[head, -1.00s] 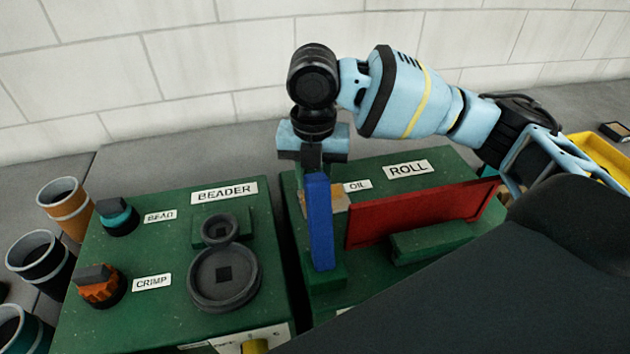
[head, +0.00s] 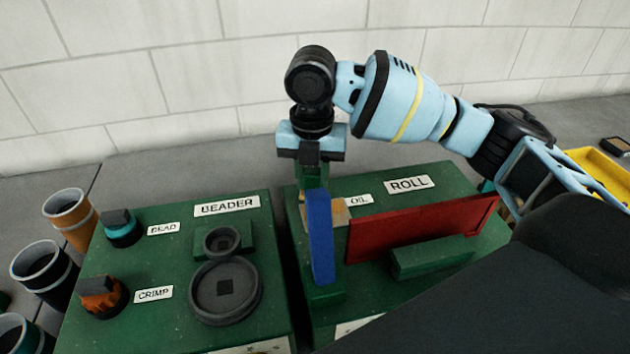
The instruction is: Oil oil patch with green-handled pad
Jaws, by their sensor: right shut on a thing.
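The oil patch (head: 338,213) is a small tan area on the green roll machine (head: 440,170), beside the OIL label (head: 359,199). My right gripper (head: 312,162) points down above the machine's left part, shut on the green handle of the pad (head: 316,179). An upright blue bar (head: 320,240) stands in front and hides the lower part of the pad. I cannot tell whether the pad touches the patch. The blue bar also covers part of the patch's left side. My left gripper is not in view.
A red plate (head: 420,228) and a green block (head: 432,257) lie right of the blue bar. The beader (head: 170,260), with two knobs and dark round wheels, stands at left. Several cups (head: 68,215) are at far left. A yellow tray (head: 600,168) is at right.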

